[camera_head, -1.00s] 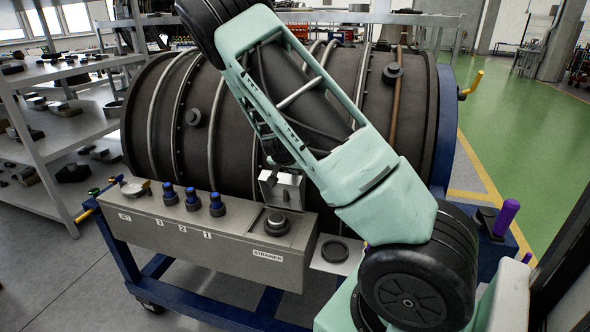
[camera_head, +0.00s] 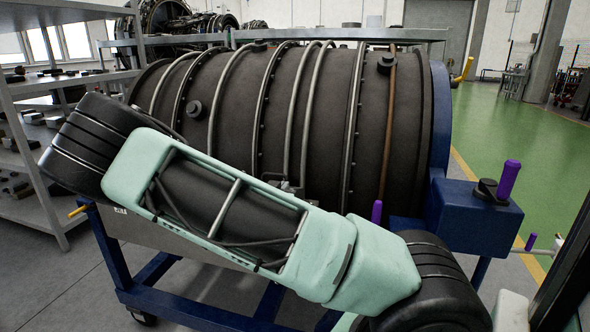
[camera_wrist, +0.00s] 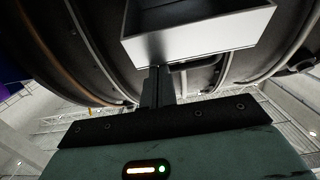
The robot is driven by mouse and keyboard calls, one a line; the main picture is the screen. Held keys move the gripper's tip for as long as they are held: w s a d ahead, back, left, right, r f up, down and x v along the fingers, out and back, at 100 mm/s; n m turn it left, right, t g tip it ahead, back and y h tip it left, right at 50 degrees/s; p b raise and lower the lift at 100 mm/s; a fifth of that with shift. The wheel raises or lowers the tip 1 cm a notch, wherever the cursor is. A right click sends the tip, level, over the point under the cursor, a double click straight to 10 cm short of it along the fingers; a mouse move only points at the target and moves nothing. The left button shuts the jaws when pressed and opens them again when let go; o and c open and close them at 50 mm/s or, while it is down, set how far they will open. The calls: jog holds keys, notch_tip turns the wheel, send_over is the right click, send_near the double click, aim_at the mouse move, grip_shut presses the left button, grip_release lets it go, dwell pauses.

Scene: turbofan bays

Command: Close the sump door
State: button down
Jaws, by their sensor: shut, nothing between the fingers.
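My gripper (camera_wrist: 158,75) shows in the wrist view as narrow dark fingers, shut and empty. Its tips are close below a pale metal box-like part (camera_wrist: 205,38) at the top of that view. I cannot tell whether they touch it or whether this part is the sump door. In the head view my arm crosses in front of the engine and hides my gripper. The grey box under the engine (camera_head: 160,232) is mostly covered by my arm, and no sump door can be made out there.
The dark ribbed engine casing (camera_head: 330,110) lies on a blue wheeled stand (camera_head: 112,252). A purple-handled lever (camera_head: 508,180) stands at the stand's right end. Metal shelves (camera_head: 35,190) with parts are at the left. The green floor (camera_head: 510,130) at the right is open.

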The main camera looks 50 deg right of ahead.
jog(key=s+a+f+t+h+b, duration=0.1)
jog(key=a+f+h+b, duration=0.2)
jog(key=f+b, duration=0.4)
jog(key=shift+s+a+h+b, duration=0.15)
jog(key=shift+h+b, duration=0.15)
jog(key=shift+b, duration=0.55)
jog(key=shift+f, duration=0.2)
